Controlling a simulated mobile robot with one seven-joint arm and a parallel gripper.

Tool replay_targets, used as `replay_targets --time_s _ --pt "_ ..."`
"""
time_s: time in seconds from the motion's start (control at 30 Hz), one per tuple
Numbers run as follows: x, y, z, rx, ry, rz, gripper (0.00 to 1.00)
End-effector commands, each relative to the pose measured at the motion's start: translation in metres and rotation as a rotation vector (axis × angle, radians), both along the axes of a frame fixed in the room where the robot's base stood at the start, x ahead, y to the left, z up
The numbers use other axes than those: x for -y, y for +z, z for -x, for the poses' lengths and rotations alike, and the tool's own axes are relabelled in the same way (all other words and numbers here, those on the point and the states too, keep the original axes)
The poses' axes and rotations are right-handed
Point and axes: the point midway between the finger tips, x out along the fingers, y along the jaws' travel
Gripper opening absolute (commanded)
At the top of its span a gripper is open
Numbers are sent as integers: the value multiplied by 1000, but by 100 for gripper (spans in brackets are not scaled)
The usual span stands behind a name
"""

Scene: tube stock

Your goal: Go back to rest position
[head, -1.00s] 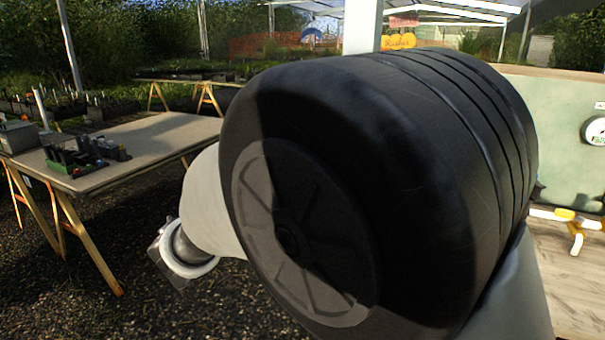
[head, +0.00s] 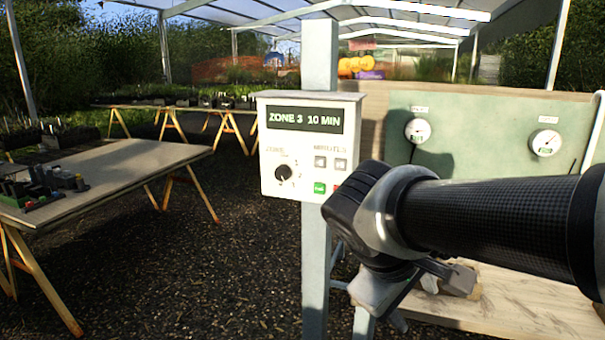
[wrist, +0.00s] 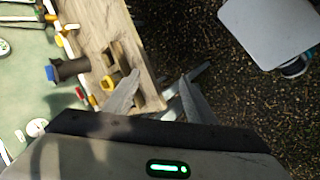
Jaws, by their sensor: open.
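My gripper (head: 400,290) hangs at the end of my arm, which reaches in from the right edge of the head view. It points downward, in front of the bench and to the lower right of the control box. In the wrist view, my gripper (wrist: 160,95) has its two fingers spread apart with nothing between them. The white control box (head: 268,150) is fixed to a pale post. Its display reads "ZONE 3 10 MIN". It has a dark knob, a green button and a red button partly hidden behind my arm.
A green panel (head: 460,125) with round gauges stands behind a wooden bench (head: 540,305). The wrist view shows the wooden bench (wrist: 95,15) with yellow and blue fittings. A trestle table (head: 130,165) stands at the left. The gravel between is clear.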

Motion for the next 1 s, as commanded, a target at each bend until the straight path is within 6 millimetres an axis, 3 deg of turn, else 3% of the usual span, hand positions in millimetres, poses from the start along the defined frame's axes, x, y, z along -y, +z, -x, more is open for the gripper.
replay_targets --time_s 0.1,0.2,0.43,0.5,0.77,1.0 --pt "1 -5 36 53 -152 -224 51" --pt "-7 -7 55 102 -251 -378 51" --pt "-27 -1 78 244 -430 -669 51" --pt "-29 23 77 240 -431 -678 51" --pt "-29 82 77 236 -428 -674 51" --pt "-29 162 77 236 -427 -673 51"
